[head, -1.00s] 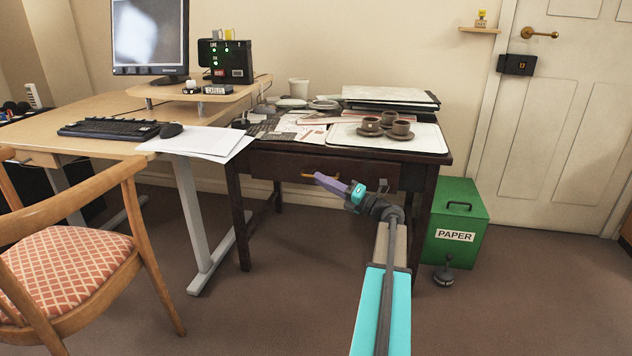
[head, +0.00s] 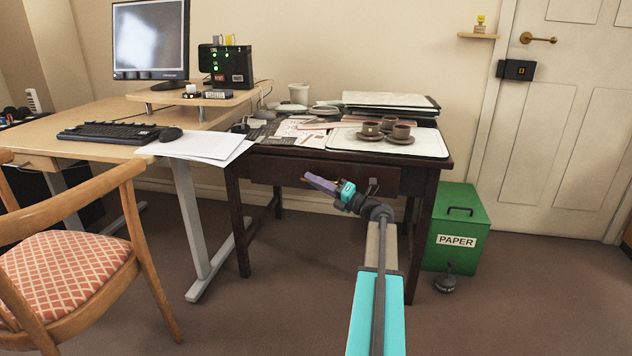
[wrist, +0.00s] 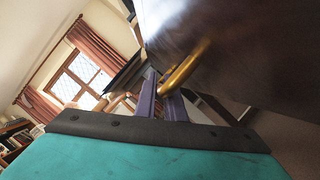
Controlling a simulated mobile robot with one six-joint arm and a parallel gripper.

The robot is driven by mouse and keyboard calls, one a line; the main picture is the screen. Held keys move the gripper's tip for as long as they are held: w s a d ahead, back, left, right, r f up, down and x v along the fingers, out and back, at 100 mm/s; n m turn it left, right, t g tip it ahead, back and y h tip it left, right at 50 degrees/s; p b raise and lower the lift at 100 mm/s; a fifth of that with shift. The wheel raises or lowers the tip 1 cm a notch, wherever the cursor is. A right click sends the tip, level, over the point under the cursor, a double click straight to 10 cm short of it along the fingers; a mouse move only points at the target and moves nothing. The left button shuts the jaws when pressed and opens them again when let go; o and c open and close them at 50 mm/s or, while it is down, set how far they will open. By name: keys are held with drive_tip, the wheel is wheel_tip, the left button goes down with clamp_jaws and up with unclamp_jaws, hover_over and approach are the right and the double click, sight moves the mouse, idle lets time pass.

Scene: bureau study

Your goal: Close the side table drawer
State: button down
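The dark wood side table (head: 428,178) stands in the middle of the head view. Its drawer front (head: 275,171) is below the top, partly hidden by my gripper; how far out it sits is hard to tell. My gripper (head: 318,183) is in front of the drawer, its purple fingers pointing left along the front. In the wrist view the brass drawer handle (wrist: 185,70) crosses close to the purple fingers (wrist: 160,97), near the dark drawer front (wrist: 235,60). The fingers lie close together with a narrow gap. Whether they grip the handle is unclear.
The side table holds a white tray (head: 345,142) with brown cups, papers and folders. A green paper bin (head: 458,215) stands at its right, the desk (head: 95,112) and a chair (head: 70,275) at the left. Floor in front of the table is clear.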

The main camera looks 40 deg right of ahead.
sight(318, 174)
drive_tip(key=shift+w+d, duration=0.1)
drive_tip(key=shift+d, duration=0.05)
drive_tip(key=shift+w+d+r+p, duration=0.1)
drive_tip(key=shift+w+d+p, duration=0.35)
drive_tip(key=shift+d+p, duration=0.4)
drive_tip(key=shift+w+d+p, duration=0.75)
drive_tip(key=shift+d+p, duration=0.35)
drive_tip(key=shift+p, duration=0.2)
drive_tip(key=shift+d, duration=0.1)
drive_tip(key=c, duration=2.1)
unclamp_jaws()
drive_tip(key=shift+s, duration=0.1)
